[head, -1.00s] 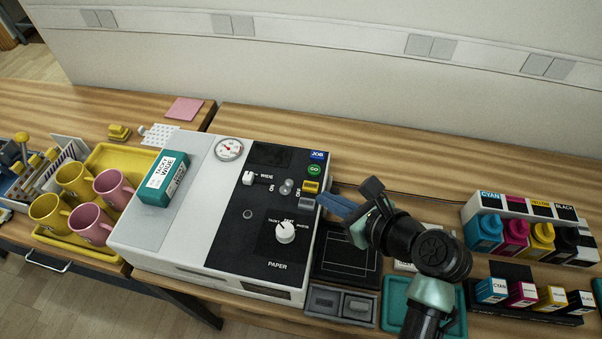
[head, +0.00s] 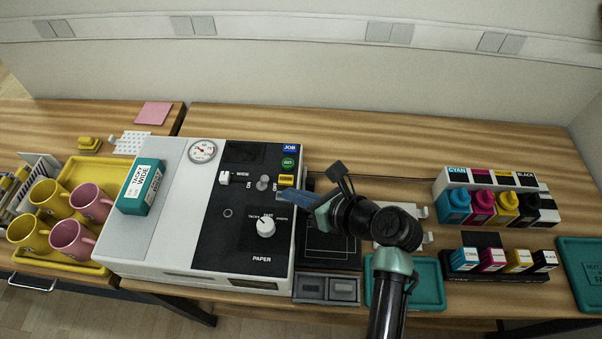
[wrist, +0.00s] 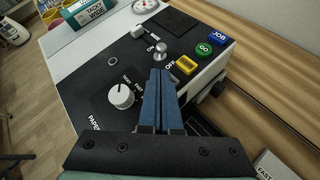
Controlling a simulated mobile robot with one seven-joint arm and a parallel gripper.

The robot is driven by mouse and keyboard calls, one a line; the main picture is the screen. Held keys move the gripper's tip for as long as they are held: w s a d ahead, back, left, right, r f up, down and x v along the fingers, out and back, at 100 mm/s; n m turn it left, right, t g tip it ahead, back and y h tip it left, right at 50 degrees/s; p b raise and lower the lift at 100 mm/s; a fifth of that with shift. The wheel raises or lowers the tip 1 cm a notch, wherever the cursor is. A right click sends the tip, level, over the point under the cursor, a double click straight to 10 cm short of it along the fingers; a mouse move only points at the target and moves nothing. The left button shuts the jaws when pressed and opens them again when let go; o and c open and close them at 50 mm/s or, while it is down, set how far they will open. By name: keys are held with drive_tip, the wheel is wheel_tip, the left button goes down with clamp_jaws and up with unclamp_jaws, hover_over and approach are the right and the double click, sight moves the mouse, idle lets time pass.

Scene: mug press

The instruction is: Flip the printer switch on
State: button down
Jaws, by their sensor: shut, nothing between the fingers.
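The printer (head: 170,245) is a white machine with a black control panel. Its switch is a small silver toggle (head: 263,182) between the ON and OFF labels. In the wrist view the toggle (wrist: 160,50) stands just beyond my fingertips; I cannot tell which way it leans. My gripper (head: 281,193) reaches in from the right over the panel's right edge, by the OFF label. In the wrist view its blue fingers (wrist: 161,72) are shut together and empty, with a small apparent gap to the toggle.
A yellow button (wrist: 186,65) and a green GO button (head: 288,163) lie close to the toggle. A white dial (head: 266,227) and a white WIDE slider (head: 225,177) are also on the panel. A teal box (head: 140,187) stands on the printer's left part.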

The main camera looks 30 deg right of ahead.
sight(264, 184)
drive_tip(key=x, duration=0.5)
drive_tip(key=shift+w+a+f, duration=0.1)
drive_tip(key=shift+w+f, duration=0.1)
drive_tip(key=shift+w, duration=0.1)
drive_tip(key=shift+r, duration=0.1)
drive_tip(key=shift+a+r+p, duration=0.1)
drive_tip(key=shift+r+p, duration=0.1)
drive_tip(key=shift+p, duration=0.65)
drive_tip(key=shift+f, duration=0.1)
